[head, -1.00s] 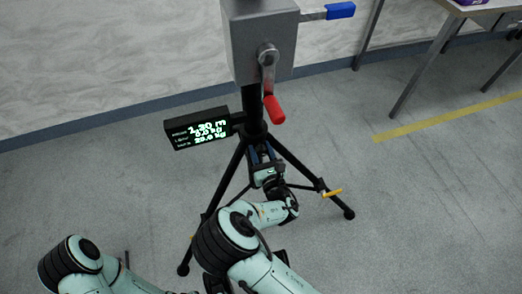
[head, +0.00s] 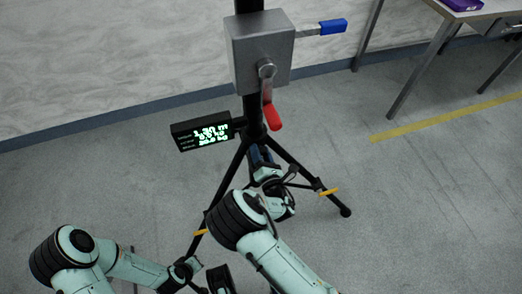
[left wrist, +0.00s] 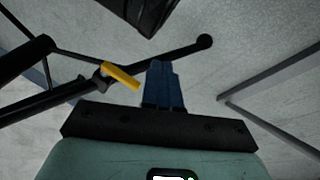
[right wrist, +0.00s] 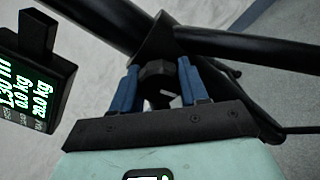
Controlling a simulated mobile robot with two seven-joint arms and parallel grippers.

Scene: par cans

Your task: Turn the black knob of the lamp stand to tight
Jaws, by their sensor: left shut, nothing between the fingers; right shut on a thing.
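The lamp stand is a black tripod with a grey box (head: 258,55) on its column. The black knob (right wrist: 158,78) shows in the right wrist view, with a small white mark on its face, just below where the legs meet. My right gripper (right wrist: 160,85) is shut on the knob, one blue finger on each side. In the head view my right gripper (head: 260,158) is at the tripod's hub, and the knob is hidden there. My left gripper (left wrist: 166,85) is shut and empty, near a stand leg with a yellow lever (left wrist: 121,76).
The box has a red-handled crank (head: 271,112) and a blue-handled lever (head: 333,26). A black readout (head: 204,131) with green digits sticks out left of the column. A table (head: 450,15) stands at the back right. The floor right of the stand is clear.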

